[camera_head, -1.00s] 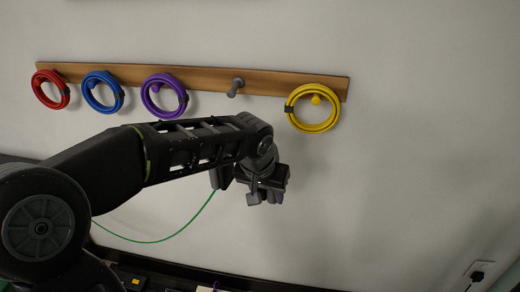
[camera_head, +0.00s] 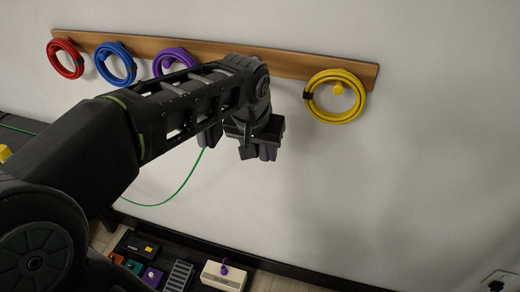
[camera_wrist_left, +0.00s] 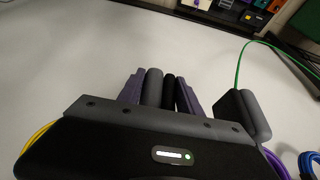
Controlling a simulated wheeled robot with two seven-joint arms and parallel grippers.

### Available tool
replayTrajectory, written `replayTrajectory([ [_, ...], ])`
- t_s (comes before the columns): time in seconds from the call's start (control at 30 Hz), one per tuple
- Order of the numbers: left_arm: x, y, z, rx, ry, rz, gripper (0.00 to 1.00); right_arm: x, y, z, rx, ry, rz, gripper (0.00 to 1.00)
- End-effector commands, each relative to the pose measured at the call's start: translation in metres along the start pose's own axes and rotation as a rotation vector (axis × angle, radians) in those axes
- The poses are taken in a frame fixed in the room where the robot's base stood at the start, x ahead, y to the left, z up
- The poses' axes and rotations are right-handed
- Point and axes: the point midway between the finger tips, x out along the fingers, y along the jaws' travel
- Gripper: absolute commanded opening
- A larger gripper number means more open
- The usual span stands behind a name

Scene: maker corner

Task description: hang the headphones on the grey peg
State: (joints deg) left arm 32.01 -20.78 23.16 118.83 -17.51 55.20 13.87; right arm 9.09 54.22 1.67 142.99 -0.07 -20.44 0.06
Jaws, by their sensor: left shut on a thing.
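My left gripper (camera_head: 258,150) is shut on part of the headphones, in front of the wall and below the rack. In the left wrist view a grey and a black piece of the headphones (camera_wrist_left: 153,87) sit between its fingers (camera_wrist_left: 160,92). One dark ear cup (camera_wrist_left: 243,115) with a green cable shows beside the gripper; the headband is mostly hidden. In the head view the ear cup (camera_head: 210,134) hangs left of the gripper. The grey peg is hidden behind my left arm. My right gripper is not in view.
The wooden rack (camera_head: 300,65) holds a red coil (camera_head: 65,59), a blue coil (camera_head: 115,64), a purple coil (camera_head: 174,56) partly behind my arm, and a yellow coil (camera_head: 335,97). Several small devices (camera_head: 223,276) lie below. The wall right of the gripper is clear.

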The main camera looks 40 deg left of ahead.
Motion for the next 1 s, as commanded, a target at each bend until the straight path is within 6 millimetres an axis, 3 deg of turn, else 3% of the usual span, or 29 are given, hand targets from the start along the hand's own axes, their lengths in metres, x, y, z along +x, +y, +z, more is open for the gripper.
replayTrajectory([
  [1.0,0.028,0.000,-0.058,0.000,0.002,0.001,0.00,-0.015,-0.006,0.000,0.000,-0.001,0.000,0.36],
])
